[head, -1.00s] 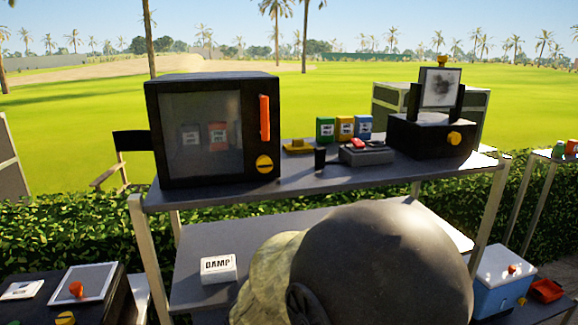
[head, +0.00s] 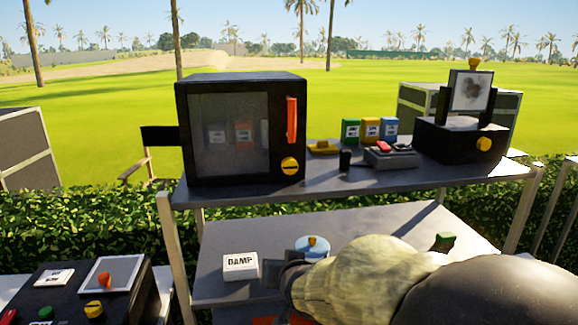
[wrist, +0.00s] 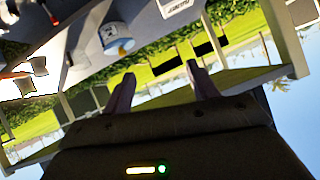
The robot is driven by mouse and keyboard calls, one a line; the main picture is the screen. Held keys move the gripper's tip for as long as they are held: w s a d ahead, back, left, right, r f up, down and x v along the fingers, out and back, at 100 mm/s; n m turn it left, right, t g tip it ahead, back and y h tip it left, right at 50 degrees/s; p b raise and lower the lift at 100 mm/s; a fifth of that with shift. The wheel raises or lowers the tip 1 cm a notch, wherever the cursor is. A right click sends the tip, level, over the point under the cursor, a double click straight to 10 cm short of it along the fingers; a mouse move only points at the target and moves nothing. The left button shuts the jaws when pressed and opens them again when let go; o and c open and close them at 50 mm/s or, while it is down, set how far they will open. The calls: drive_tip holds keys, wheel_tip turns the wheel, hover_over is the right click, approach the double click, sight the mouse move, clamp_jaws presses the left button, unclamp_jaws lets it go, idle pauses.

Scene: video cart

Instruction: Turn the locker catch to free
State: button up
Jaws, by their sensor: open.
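The locker (head: 226,133) is a black box with a see-through door on the cart's upper shelf, in the head view. An orange upright handle (head: 291,121) is at the right of its front. Below it sits the catch, a round yellow knob (head: 289,165) with a dark, roughly level bar across it. The door looks shut. My gripper (head: 268,274) is low over the lower shelf, below the catch and apart from it, partly hidden by my arm. In the wrist view my gripper (wrist: 158,80) has its two fingers apart with nothing between them.
A white DAMP block (head: 240,266) and a blue-lidded container (head: 312,246) stand on the lower shelf near my gripper. A yellow item (head: 322,147), small boxes (head: 370,129) and a black device (head: 463,140) share the upper shelf. The upper shelf's front edge lies between my gripper and the catch.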

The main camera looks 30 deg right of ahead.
sight(291, 168)
drive_tip(key=d+r+m+t+h, duration=0.1)
drive_tip(key=d+r+t, duration=0.1)
drive_tip(key=r, duration=0.5)
drive_tip(key=d+r+m+t+h, duration=0.1)
drive_tip(key=d+r+m+t, duration=0.1)
drive_tip(key=r, duration=0.5)
drive_tip(key=shift+d+r+t+h+p, duration=0.3)
drive_tip(key=shift+d+r+t+h, duration=0.15)
drive_tip(key=shift+t, duration=0.55)
drive_tip(key=shift+w, duration=0.15)
drive_tip(key=p+x, duration=0.6)
drive_tip(key=x, duration=1.1)
drive_tip(key=shift+w+f, duration=0.15)
drive_tip(key=shift+w, duration=0.05)
drive_tip(key=c, duration=1)
